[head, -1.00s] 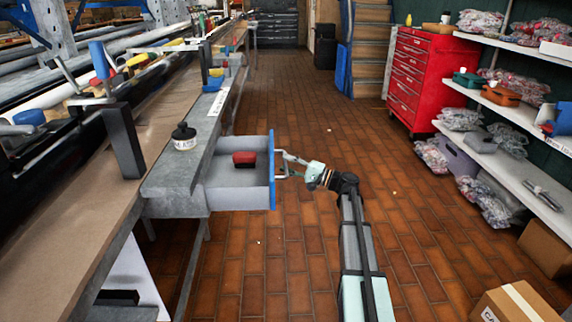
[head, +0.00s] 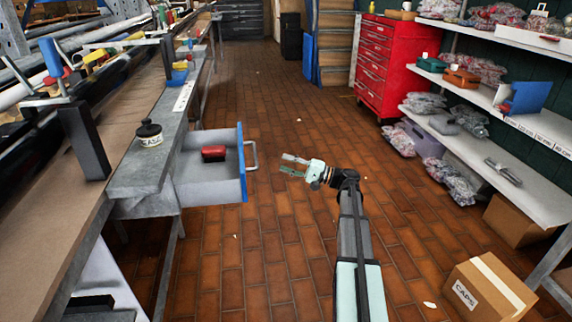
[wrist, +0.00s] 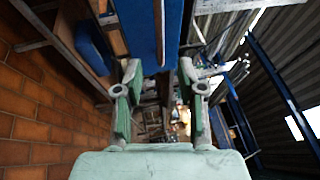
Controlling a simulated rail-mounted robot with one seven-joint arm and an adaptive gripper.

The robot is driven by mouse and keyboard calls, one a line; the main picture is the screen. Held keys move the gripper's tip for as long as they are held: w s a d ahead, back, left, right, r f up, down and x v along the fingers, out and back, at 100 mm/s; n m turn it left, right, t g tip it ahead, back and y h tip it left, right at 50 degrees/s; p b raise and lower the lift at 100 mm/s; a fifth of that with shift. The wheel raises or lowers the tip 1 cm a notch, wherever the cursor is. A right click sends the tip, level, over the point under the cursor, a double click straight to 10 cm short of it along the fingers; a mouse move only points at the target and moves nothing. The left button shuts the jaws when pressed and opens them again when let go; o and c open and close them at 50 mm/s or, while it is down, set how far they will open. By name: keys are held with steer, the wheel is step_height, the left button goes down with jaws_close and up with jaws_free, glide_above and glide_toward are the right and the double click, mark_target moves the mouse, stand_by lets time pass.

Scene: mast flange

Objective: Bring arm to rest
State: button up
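My gripper (head: 286,164) is over the floor aisle, just right of the pulled-out drawer. Its two pale green fingers are apart with nothing between them; they also show spread in the wrist view (wrist: 160,75). A clear gap separates the fingertips from the metal drawer handle (head: 254,156). The grey drawer (head: 205,190) with a blue front (head: 242,165) stands open under the workbench and holds a red block-like object (head: 214,153). My arm reaches forward from the bottom of the head view, with its wrist bent left.
A red tool cabinet (head: 385,68) and loaded shelves (head: 530,122) line the right side. A cardboard box (head: 487,287) sits at lower right. The brick floor between is mostly clear.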

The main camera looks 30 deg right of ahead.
steer(key=shift+a, duration=0.1)
steer(key=s+a+f+n+g+h, duration=0.1)
steer(key=s+a+f+g+h, duration=0.2)
steer(key=s+f, duration=0.4)
steer(key=s+a+f+g+h, duration=0.2)
steer(key=s+f+g, duration=0.3)
steer(key=f, duration=0.4)
steer(key=s+a+f+n+g+h, duration=0.1)
steer(key=s+a+f+g+h, duration=0.2)
steer(key=s+f, duration=0.35)
steer(key=s+f+g+h, duration=0.4)
steer(key=s+f+g, duration=0.2)
steer(key=s, duration=0.5)
steer(key=s+r+n+g+h, duration=0.1)
steer(key=s+n+g+h, duration=0.25)
steer(key=s+h, duration=0.6)
steer(key=s+a+r+n+y+p, duration=0.1)
steer(key=s+a+r+y+p, duration=0.1)
steer(key=s+a+p, duration=0.6)
steer(key=s+a+r+n+y+p, duration=0.2)
steer(key=s+a+p, duration=0.6)
steer(key=p, duration=1.4)
steer(key=shift+s+r+t+y, duration=0.25)
steer(key=shift+r+t+y, duration=0.25)
steer(key=shift+y, duration=0.55)
